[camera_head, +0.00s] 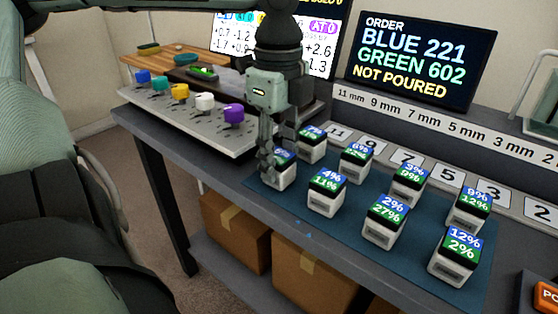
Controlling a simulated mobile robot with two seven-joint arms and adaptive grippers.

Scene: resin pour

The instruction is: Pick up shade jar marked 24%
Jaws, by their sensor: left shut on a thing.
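My left gripper (275,166) points down at the left end of the blue mat, its fingers shut on a small white jar (282,178) with a blue and green top. The fingers cover most of that jar's label, so I cannot read whether it says 24%. The jar appears to be at mat level; I cannot tell if it is lifted. No readable label in view shows 24%. My right gripper is not in view.
Several similar jars stand close by on the mat (290,208), including the 4% 11% jar (326,192) and the 7% jar (312,146). A rack with coloured knobs (190,120) is left of the gripper. An order screen (415,60) stands behind.

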